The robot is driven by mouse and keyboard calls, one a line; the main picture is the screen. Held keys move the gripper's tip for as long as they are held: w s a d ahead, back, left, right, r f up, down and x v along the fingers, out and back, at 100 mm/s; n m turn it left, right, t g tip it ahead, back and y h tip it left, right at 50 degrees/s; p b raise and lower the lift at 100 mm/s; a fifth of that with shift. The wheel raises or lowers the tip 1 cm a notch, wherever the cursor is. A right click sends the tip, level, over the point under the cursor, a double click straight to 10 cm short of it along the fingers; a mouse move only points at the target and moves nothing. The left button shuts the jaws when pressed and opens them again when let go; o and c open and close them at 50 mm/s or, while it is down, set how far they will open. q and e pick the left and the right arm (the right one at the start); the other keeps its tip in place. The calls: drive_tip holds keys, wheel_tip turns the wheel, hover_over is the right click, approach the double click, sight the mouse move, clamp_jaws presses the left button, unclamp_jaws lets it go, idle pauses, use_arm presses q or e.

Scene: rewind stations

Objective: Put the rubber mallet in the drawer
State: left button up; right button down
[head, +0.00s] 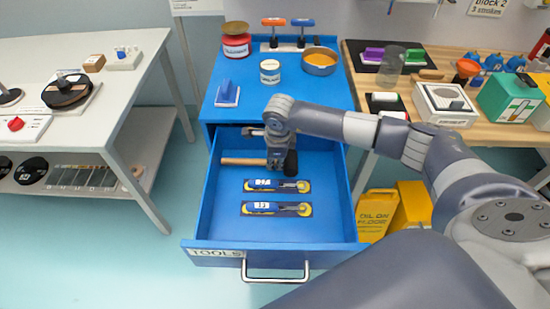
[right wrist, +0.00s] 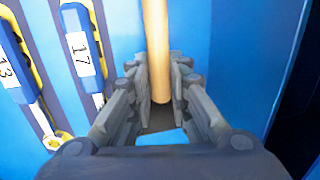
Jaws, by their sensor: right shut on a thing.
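The rubber mallet has a light wooden handle (head: 242,161) and a dark head (head: 291,163). It lies level, inside the back part of the open blue drawer (head: 230,231), with its head to the right. I cannot tell whether it touches the drawer floor. My right gripper (head: 275,164) reaches down into the drawer and is shut around the handle near the head. My left gripper is not in view.
Two labelled blue tools (head: 276,186) lie in yellow-edged places on the drawer floor, in front of the mallet. A white table (head: 135,85) stands left, a wooden bench (head: 400,85) right, with a yellow floor sign (head: 376,212) below.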

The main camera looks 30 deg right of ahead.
drive_tip(key=shift+f, duration=0.15)
drive_tip(key=c, duration=1.5)
unclamp_jaws()
drive_tip(key=shift+r, duration=0.55)
drive_tip(key=r, duration=0.3)
drive_tip(key=s+r+b, duration=0.1)
drive_tip(key=r, duration=0.3)
drive_tip(key=s+r+b, duration=0.1)
drive_tip(key=r, duration=0.3)
drive_tip(key=shift+s+a, duration=0.25)
drive_tip(key=shift+a, duration=0.05)
